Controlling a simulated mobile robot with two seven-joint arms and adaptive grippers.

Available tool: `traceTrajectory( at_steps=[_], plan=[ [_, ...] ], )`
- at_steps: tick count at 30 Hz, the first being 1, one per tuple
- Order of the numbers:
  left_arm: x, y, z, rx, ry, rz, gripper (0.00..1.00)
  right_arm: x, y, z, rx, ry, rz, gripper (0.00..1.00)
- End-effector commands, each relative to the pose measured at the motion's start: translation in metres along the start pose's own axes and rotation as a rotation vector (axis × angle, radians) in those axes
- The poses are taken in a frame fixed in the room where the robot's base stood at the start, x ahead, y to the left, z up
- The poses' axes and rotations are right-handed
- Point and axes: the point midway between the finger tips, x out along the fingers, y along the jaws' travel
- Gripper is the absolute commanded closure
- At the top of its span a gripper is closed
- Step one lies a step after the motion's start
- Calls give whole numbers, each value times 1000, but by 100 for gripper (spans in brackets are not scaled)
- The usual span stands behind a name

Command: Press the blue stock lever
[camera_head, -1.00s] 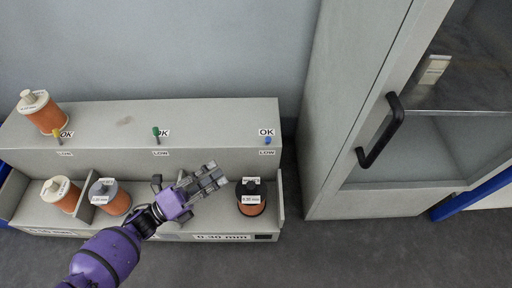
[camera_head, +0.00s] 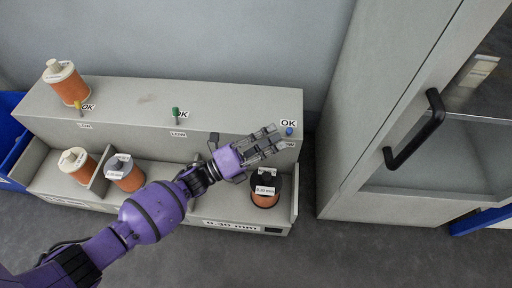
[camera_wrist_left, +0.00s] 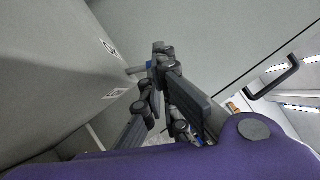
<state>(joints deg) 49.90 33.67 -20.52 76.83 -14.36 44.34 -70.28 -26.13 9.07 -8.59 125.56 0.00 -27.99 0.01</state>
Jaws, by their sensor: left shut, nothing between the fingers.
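The blue stock lever (camera_head: 289,131) is a small knob on the front of the grey rack, at its right end, beside an OK label. My left gripper (camera_head: 278,140) is shut and empty, with its fingertips just left of and slightly below the lever in the head view. In the left wrist view the gripper (camera_wrist_left: 160,60) reaches toward the rack face, and a bit of the blue lever (camera_wrist_left: 149,65) shows just behind the fingertips. I cannot tell whether they touch. The LOW label below the lever is partly hidden by the gripper. My right gripper is not in view.
A green lever (camera_head: 175,112) and a yellow lever (camera_head: 78,105) stand further left on the rack (camera_head: 140,100). A dark-topped spool (camera_head: 265,190) sits below my gripper. A grey cabinet (camera_head: 375,100) with a black handle (camera_head: 415,130) stands close on the right.

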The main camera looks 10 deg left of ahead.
Motion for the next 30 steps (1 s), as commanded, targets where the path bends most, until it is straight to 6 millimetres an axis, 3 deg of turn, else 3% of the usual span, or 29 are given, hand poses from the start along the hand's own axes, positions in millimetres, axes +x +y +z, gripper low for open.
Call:
traceTrajectory(
  at_steps=[6,30],
  plan=[
    [12,0,0,0,0,0,100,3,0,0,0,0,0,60],
    [15,-3,3,-59,0,40,100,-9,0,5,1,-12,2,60]
  ],
)
